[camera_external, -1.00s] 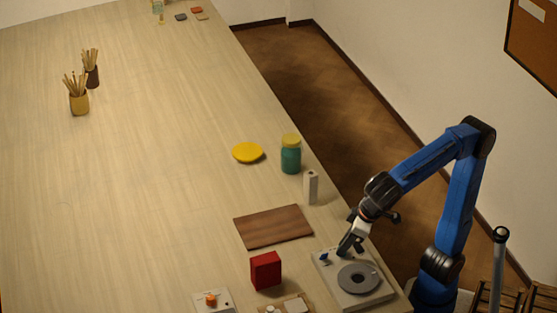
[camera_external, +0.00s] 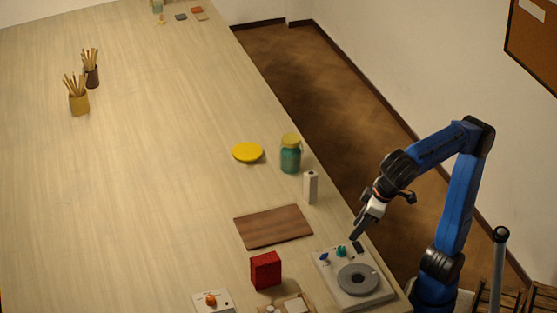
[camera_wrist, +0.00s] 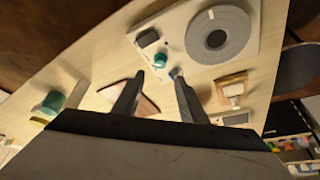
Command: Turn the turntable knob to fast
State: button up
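The turntable (camera_external: 376,292) is a pale box at the table's right edge with a round grey platter (camera_external: 350,284). I cannot read any speed marks or tell which setting is chosen. My gripper (camera_external: 354,237) is above the turntable's far edge, apart from the knobs. In the wrist view its fingers (camera_wrist: 158,79) are spread with nothing between them.
A brown board (camera_external: 273,227), a red box (camera_external: 266,271) and a white holder (camera_external: 311,187) stand near the turntable. A teal jar (camera_external: 291,158) and yellow dish (camera_external: 248,152) are farther back. A small panel with an orange knob (camera_external: 211,299) is at front. The table's left side is mostly clear.

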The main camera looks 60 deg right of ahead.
jog(key=v, duration=0.8)
jog(key=shift+d, duration=0.15)
jog(key=w+d+f, duration=0.5)
jog(key=d+f, duration=0.3)
jog(key=d, duration=0.4)
jog(key=w+d+f, duration=0.5)
jog(key=d+f, duration=0.3)
jog(key=d, duration=0.4)
jog(key=s+d+f+m, duration=0.1)
jog(key=s+d+f, duration=0.3)
jog(key=d+f, duration=0.4)
jog(key=s+d+f, duration=0.4)
jog(key=d+f, duration=0.5)
jog(key=f, duration=0.6)
jog(key=shift+s+d+m+h, duration=0.3)
jog(key=shift+s+d+m, duration=0.05)
jog(key=shift+s+m, duration=0.05)
